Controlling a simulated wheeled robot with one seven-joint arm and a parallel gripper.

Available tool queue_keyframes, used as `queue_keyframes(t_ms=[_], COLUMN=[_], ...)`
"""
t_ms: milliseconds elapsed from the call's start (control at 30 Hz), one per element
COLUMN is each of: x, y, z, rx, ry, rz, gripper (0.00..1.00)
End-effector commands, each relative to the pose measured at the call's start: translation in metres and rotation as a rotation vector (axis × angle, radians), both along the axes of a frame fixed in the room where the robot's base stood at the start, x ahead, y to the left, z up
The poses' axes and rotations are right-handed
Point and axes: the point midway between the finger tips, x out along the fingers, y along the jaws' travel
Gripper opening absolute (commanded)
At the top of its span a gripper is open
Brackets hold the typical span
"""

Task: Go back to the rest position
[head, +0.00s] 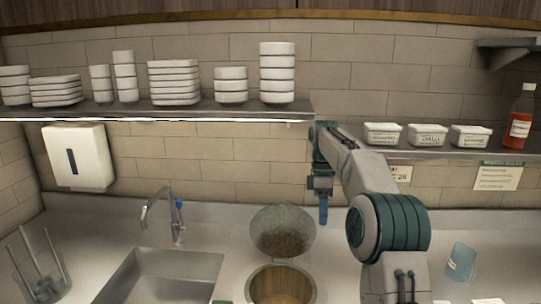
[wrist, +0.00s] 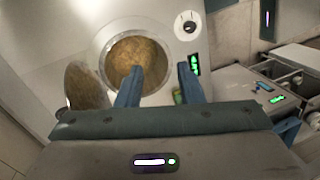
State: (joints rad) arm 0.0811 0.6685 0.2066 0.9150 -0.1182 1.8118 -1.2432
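My gripper (head: 323,208) hangs at the end of my arm, fingers pointing down, above the counter to the right of the round well's raised lid. In the wrist view my gripper (wrist: 158,84) shows two blue fingers standing apart with nothing between them. The round sauce well (head: 282,291) is open and holds a brown-yellow content. It also shows in the wrist view (wrist: 138,52), beyond the fingertips. Its round lid (head: 283,232) stands tilted up behind the well.
A steel sink (head: 165,278) with a faucet lies to the left. A long shelf (head: 215,112) carries stacked white dishes. A right-hand shelf (head: 440,153) carries white tubs and a red bottle (head: 520,116). A light blue cup (head: 461,262) is on the counter at right.

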Motion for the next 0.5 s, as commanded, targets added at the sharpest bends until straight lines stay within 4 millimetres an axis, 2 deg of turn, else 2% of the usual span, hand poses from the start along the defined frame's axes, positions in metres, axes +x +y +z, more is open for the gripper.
queue_keyframes(t_ms=[167, 300, 500], x=[-0.029, -0.061, -0.113], y=[0.005, 0.008, 0.009], z=[0.019, 0.029, 0.035], rx=[-0.046, -0.079, -0.103], ry=[-0.068, -0.136, -0.234], rz=[-0.120, -0.254, -0.457], gripper=[0.34, 0.34, 0.34])
